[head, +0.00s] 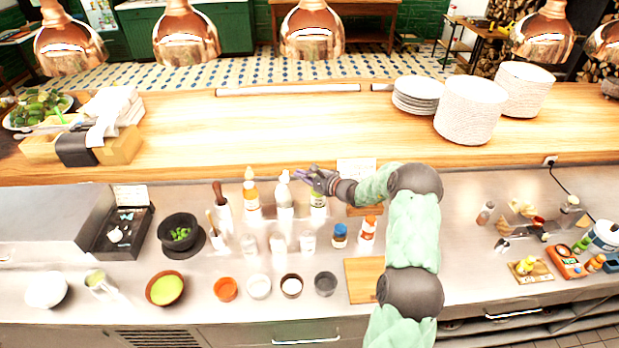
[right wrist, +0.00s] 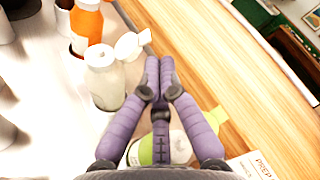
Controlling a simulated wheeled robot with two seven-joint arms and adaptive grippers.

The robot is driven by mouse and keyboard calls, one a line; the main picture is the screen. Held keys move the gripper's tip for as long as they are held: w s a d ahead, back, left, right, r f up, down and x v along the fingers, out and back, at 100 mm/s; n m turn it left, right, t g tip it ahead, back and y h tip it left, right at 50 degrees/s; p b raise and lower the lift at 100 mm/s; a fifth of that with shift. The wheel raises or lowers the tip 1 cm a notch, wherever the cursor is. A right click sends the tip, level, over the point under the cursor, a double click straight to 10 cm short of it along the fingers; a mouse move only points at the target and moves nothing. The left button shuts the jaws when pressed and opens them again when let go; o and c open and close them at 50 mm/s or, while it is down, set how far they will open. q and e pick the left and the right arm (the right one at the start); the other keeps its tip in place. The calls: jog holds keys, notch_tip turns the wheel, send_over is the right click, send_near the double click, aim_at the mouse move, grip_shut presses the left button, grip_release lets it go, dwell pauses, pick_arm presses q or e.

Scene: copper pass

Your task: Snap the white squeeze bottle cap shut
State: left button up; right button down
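The white squeeze bottle (head: 285,200) stands upright in the back row on the steel counter. It also shows in the right wrist view (right wrist: 107,85), where its flip cap (right wrist: 132,45) stands open, tilted toward the wooden ledge. My right gripper (head: 307,176) is just right of the bottle's top. In the right wrist view its purple fingers (right wrist: 159,66) are together with nothing between them, beside the cap. They look slightly apart from it. My left gripper is not in view.
An orange bottle (right wrist: 87,25) stands left of the white one. A green-labelled bottle (right wrist: 178,148) is under my right gripper. Several clear containers and small bowls stand in front. The wooden ledge (head: 290,130) runs behind, mostly bare in its middle.

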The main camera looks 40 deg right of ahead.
aim_at(285, 177)
jog(key=shift+x, duration=1.95)
